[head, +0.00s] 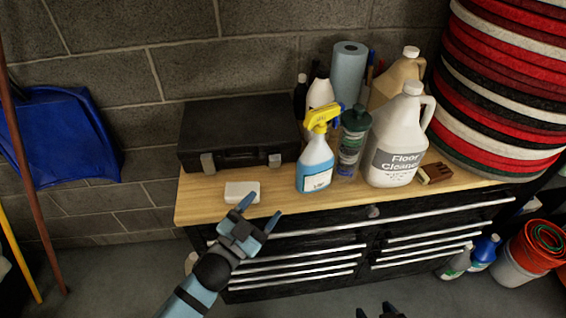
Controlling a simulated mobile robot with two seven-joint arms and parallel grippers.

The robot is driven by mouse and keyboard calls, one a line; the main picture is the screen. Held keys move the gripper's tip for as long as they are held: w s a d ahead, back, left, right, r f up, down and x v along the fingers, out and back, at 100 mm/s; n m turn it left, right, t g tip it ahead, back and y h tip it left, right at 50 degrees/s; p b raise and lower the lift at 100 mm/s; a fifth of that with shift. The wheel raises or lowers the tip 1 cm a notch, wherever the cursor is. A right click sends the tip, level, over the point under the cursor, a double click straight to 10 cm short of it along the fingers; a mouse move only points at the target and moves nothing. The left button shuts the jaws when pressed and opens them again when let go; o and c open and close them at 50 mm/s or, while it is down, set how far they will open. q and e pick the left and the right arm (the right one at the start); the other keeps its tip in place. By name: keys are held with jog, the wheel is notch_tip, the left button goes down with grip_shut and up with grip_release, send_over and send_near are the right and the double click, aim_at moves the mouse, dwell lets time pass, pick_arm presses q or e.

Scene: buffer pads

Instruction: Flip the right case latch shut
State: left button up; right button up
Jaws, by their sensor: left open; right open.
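A black case (240,128) lies with its lid down at the back left of the wooden worktop. Its right latch (275,160) is a small grey tab on the front face, near the spray bottle. Its left latch (208,162) is a larger-looking grey tab. The picture is too small to tell how either latch sits. My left gripper (259,211) is open and empty, in front of and below the right latch, apart from the case. My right gripper (375,310) is open at the bottom edge, only its fingertips showing, far from the case.
A white block (242,192) lies on the worktop (205,207) before the case. A blue spray bottle (315,163) stands just right of the case, then a green-capped bottle (352,140), a floor cleaner jug (398,140) and a brush (435,173). Stacked pads (500,90) rise at right.

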pick_arm(q)
jog(key=d+r+m+g+h+b, duration=0.3)
jog(key=d+r+m+g+h, duration=0.5)
jog(key=d+m+g+h, duration=0.5)
jog(key=m+y+b, duration=0.7)
jog(key=m+y, duration=0.3)
jog(key=y, duration=1.5)
send_near(275, 160)
jog(key=shift+m, duration=0.3)
jog(key=p+x, duration=0.1)
jog(key=x, duration=1)
jog(key=shift+f, duration=0.3)
